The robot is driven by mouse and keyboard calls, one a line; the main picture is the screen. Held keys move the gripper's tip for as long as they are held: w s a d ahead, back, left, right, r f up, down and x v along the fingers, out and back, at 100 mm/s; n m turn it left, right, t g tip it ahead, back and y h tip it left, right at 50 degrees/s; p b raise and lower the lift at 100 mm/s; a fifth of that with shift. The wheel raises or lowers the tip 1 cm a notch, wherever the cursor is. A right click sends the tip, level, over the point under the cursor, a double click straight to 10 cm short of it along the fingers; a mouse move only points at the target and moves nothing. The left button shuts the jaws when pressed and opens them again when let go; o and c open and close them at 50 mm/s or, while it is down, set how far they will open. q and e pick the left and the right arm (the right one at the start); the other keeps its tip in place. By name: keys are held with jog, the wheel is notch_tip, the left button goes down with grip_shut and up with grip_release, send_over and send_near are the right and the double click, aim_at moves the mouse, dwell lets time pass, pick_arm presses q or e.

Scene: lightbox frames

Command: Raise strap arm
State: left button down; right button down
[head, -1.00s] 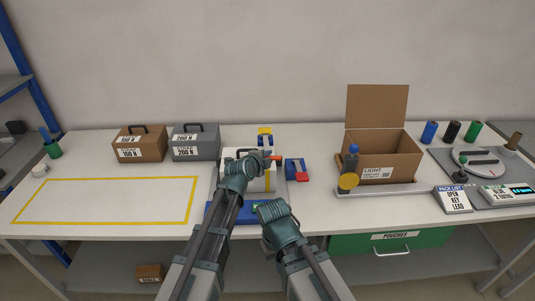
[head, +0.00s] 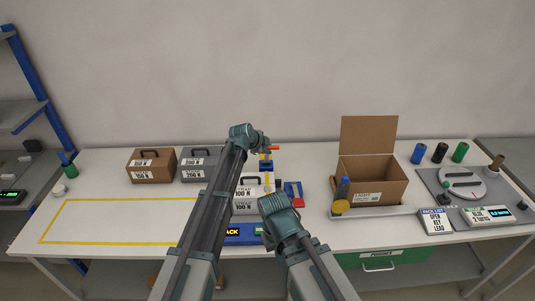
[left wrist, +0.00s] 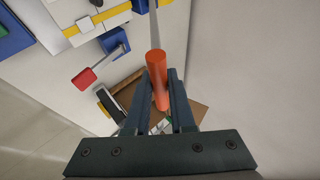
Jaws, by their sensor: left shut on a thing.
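The strap arm shows in the left wrist view as a thin grey bar (left wrist: 154,25) ending in an orange grip (left wrist: 158,72). My left gripper (left wrist: 156,92) is shut on this grip. In the head view my left gripper (head: 265,146) is raised above the bench, with the orange grip (head: 274,148) at its tip. Below it a white case (head: 245,205) with a dark handle and a yellow strap sits at the strapping station. My right arm's wrist (head: 276,206) is just right of the case; its fingers are hidden.
A blue block with a red lever (head: 294,193) stands right of the case. Brown (head: 151,168) and grey (head: 200,168) cases stand to the left, behind a yellow taped rectangle. An open cardboard box (head: 372,182) stands right. The bench inside the tape is clear.

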pick_arm(q)
jog(key=w+r, duration=0.1)
jog(key=w+r+p, duration=0.1)
jog(key=w, duration=0.1)
jog(key=w+r+p, duration=0.1)
jog(key=w, duration=0.1)
jog(key=shift+w+r, duration=0.15)
jog(key=shift+w+r+p, duration=0.35)
jog(key=shift+w+p, duration=0.05)
jog(key=shift+w, duration=0.5)
jog(key=c, duration=1)
grip_release()
jog(key=shift+o, duration=1.2)
jog(key=shift+w+f, duration=0.1)
jog(key=shift+f, duration=0.05)
jog(key=shift+s, duration=0.2)
